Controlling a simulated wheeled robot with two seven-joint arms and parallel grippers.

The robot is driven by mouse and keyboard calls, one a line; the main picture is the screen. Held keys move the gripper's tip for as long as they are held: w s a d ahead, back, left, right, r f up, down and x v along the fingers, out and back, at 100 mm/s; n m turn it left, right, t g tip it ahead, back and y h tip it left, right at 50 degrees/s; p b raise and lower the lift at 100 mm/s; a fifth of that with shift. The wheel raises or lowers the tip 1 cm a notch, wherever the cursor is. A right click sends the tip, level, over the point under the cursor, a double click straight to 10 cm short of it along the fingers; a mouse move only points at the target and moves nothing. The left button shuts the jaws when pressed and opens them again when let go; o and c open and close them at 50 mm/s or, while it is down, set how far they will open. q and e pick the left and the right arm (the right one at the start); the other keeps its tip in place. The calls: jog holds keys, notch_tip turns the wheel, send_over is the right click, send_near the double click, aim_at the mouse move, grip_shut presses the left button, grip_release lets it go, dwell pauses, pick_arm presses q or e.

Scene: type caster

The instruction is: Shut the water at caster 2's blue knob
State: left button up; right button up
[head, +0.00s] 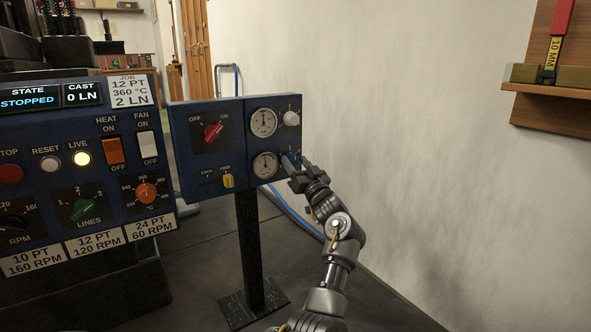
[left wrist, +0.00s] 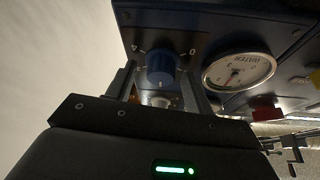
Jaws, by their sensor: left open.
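The blue knob (left wrist: 161,70) shows in the left wrist view on the dark blue panel, beside a white round gauge marked WATER (left wrist: 238,70). My left gripper (left wrist: 160,80) is open, with one finger on each side of the knob. I cannot tell whether the fingers touch it. In the head view, my left gripper (head: 297,174) is at the right edge of the blue panel box (head: 240,185), next to the lower gauge (head: 265,165). It mostly hides the knob there. My right gripper is not in view.
The panel box stands on a black post (head: 248,250). It also carries a red switch (head: 213,131), an upper gauge (head: 263,122), a pale knob (head: 291,118) and a yellow lever (head: 228,181). A larger control panel (head: 85,165) stands left. A white wall (head: 410,150) is on the right.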

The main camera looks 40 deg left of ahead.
pick_arm(q)
jog(key=shift+w+a+r, duration=0.1)
jog(key=shift+a, duration=0.1)
jog(key=c, duration=1)
jog(key=shift+o, duration=0.2)
jog(key=shift+n, duration=0.3)
